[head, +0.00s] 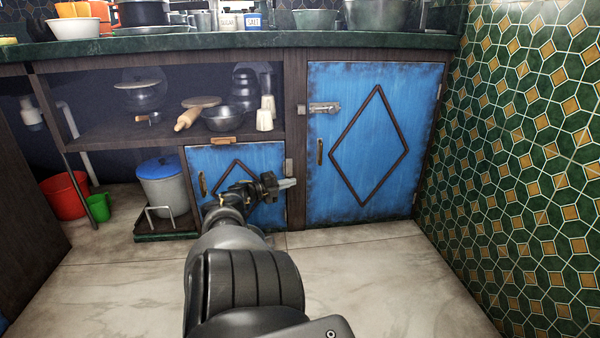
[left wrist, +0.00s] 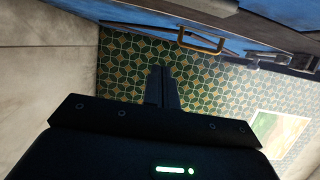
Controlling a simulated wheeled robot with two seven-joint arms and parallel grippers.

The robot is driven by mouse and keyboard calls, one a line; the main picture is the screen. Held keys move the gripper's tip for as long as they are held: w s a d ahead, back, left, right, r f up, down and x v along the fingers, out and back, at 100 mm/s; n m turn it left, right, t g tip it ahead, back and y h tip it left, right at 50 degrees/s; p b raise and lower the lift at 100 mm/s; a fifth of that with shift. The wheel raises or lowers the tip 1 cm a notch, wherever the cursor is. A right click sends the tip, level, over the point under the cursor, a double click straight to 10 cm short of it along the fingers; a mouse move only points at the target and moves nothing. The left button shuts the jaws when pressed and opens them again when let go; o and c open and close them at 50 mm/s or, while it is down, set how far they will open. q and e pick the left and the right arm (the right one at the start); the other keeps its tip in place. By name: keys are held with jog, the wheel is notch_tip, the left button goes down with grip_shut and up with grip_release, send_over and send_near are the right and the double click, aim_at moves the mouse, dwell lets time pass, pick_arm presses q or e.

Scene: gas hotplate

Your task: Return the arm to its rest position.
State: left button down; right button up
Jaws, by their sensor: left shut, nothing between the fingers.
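My left arm reaches up from the bottom middle of the head view. Its gripper (head: 287,184) is shut and empty, in front of the small blue door (head: 262,155) and close to the left edge of the large blue door (head: 330,195). In the left wrist view the shut fingers (left wrist: 162,88) point toward the patterned tile wall, with nothing between them. Whether the gripper touches a door cannot be told. My right gripper is not in view.
The dark green counter (head: 240,42) runs above, with bowls and pots on it. A metal latch (head: 322,108) sits on the large door. A grey bin (head: 163,190) and a red bucket (head: 62,197) stand at left. The tiled wall (head: 530,180) bounds the right; the front floor (head: 400,290) is clear.

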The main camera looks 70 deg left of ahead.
pick_arm(q)
jog(key=shift+s+d+p, duration=0.2)
jog(key=shift+s+p, duration=0.1)
jog(key=shift+s, duration=0.75)
jog(key=shift+s+d+p, duration=0.15)
jog(key=shift+s+p, duration=0.1)
jog(key=shift+s, duration=0.75)
jog(key=shift+w, duration=0.1)
